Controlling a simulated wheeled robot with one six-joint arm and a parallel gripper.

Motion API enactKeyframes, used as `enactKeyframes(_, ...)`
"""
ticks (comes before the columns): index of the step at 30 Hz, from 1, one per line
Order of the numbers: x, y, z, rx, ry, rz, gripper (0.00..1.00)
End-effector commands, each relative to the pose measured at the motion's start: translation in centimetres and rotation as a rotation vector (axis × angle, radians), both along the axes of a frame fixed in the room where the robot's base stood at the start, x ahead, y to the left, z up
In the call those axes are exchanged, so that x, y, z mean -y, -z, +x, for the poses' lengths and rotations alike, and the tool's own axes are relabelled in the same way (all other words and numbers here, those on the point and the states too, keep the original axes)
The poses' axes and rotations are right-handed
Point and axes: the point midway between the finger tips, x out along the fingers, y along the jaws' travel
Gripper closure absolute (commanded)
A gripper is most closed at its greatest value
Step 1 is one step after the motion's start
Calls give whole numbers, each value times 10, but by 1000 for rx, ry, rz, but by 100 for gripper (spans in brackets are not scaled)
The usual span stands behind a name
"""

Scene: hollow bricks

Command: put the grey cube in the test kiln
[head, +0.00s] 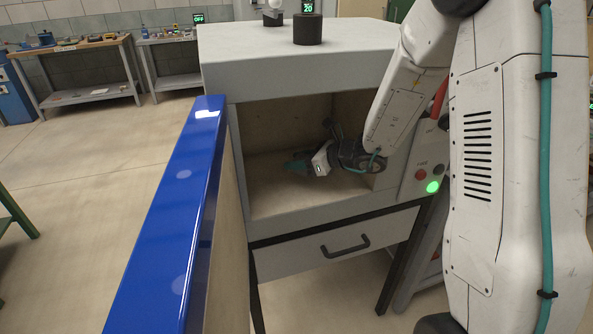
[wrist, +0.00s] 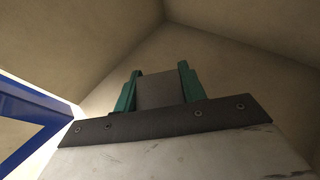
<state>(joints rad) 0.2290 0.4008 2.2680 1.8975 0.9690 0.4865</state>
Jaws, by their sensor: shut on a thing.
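The test kiln (head: 222,81) is a light grey box on a dark stand, with its blue-edged door (head: 172,215) swung open toward me on the left. My gripper (head: 293,165) reaches inside the chamber in the head view. In the wrist view my gripper's green fingers (wrist: 159,92) are shut on the grey cube (wrist: 160,90), with the beige chamber walls and a corner around it. The cube is hard to make out in the head view. I cannot tell whether it touches the chamber floor.
A green-lit button and a red button (head: 420,174) sit on the kiln's right front. A drawer (head: 335,248) is below the chamber. A dark cylinder (head: 307,29) stands on the kiln top. Workbenches (head: 75,60) with tools stand at the back left.

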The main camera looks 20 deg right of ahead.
Motion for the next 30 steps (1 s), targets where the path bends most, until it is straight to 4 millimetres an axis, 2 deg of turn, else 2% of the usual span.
enactKeyframes(5,-1,11,0,-1,-1,1,86)
enactKeyframes(10,-2,37,-1,-3,-3,2,86)
enactKeyframes(12,-4,42,1,-1,-6,1,86)
enactKeyframes(23,-6,45,1,1,-8,1,86)
enactKeyframes(24,-6,45,1,1,-7,0,48)
enactKeyframes(25,-6,45,1,2,-7,0,40)
enactKeyframes(30,-6,45,1,1,-7,0,38)
